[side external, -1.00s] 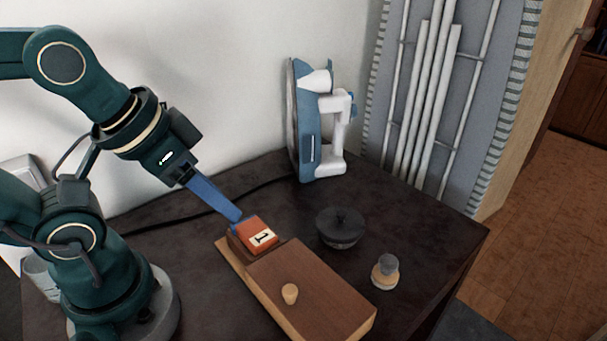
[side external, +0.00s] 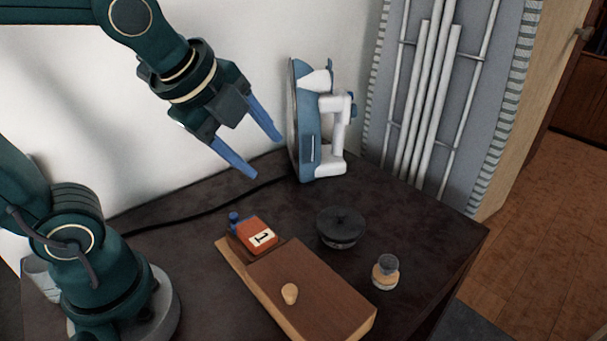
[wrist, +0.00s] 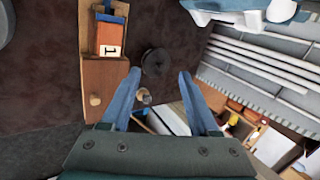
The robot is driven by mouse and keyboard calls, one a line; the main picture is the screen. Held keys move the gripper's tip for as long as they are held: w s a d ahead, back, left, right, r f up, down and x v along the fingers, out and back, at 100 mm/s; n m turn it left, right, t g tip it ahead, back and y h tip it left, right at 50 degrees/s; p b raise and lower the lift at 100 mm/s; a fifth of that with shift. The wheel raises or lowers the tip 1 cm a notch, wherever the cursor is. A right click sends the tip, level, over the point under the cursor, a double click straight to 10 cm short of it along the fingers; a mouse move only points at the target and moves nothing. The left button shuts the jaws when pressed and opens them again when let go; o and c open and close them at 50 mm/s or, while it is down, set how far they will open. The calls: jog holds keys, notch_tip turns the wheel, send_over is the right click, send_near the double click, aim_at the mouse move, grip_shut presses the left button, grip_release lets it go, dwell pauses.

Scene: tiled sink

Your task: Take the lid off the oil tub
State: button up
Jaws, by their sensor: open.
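A round dark tub (side external: 340,240) stands on the dark table, right of the wooden box. Its dark lid (side external: 341,219) with a small knob sits on top; I take this to be the oil tub. In the wrist view the tub's lid (wrist: 155,62) shows between and just beyond my fingertips. My gripper (side external: 267,158) is open and empty, with blue fingers apart, in the air above the table, up and left of the tub. It also shows in the wrist view (wrist: 160,72).
A wooden box (side external: 315,290) with a knob and a red block (side external: 257,234) marked 1 lies left of the tub. A small grey-topped jar (side external: 385,272) stands to its right. An upright blue-white iron (side external: 318,120) with a cord is behind. The table's right edge is near.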

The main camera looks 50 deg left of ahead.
jog(key=w+m, duration=0.5)
jog(key=m, duration=0.2)
jog(key=m+g, duration=0.1)
jog(key=m, duration=0.7)
send_over(342, 213)
jog(key=s, duration=0.2)
notch_tip(342, 213, down, 7)
jog(key=f, duration=0.1)
jog(key=f+g, duration=0.1)
jog(key=f, duration=0.1)
jog(key=shift+s+d+f+m+y, duration=0.1)
jog(key=shift+d+f+m+y, duration=0.2)
jog(key=shift+f, duration=0.35)
jog(key=shift+x, duration=2.2)
grip_shut()
